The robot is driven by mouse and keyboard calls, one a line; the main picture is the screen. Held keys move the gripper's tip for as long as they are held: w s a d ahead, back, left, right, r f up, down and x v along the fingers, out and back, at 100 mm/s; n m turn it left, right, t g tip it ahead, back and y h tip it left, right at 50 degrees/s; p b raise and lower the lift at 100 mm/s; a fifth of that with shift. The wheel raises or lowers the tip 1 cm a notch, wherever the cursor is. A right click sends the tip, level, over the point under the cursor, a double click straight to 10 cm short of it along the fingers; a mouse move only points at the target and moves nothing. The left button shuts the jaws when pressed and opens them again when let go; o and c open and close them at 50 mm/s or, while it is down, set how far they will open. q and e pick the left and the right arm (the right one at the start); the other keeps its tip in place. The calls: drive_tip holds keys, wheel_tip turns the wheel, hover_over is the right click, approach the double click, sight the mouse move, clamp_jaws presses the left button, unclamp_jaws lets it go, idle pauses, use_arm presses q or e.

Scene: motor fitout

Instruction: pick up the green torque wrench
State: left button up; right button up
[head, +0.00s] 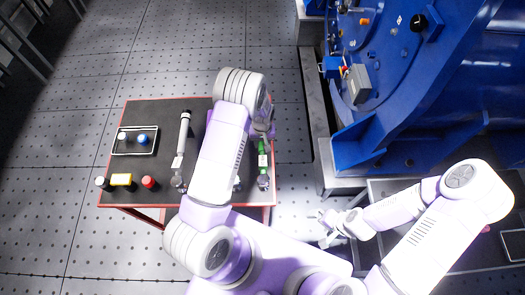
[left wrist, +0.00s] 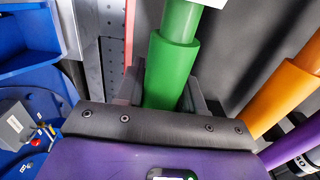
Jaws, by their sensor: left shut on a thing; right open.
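The green torque wrench (head: 262,160) lies along the right side of the dark-topped table in the head view, its upper part hidden by my left arm. In the left wrist view its green handle (left wrist: 172,65) runs between the two fingers of my left gripper (left wrist: 163,92). That gripper is shut on the handle. I cannot tell whether the wrench is lifted off the table. My right gripper (head: 332,228) is open and empty, low over the floor to the right of the table.
An orange handle (left wrist: 288,88) lies close beside the green one. A wrench with a pale handle (head: 183,140) lies left of my arm. A large blue motor housing (head: 435,100) stands right.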

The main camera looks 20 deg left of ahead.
use_arm(q)
clamp_jaws()
wheel_tip(320, 180, up, 10)
drive_tip(key=shift+r, duration=0.1)
idle(0.5)
idle(0.6)
drive_tip(key=shift+o, duration=2.2)
unclamp_jaws()
clamp_jaws()
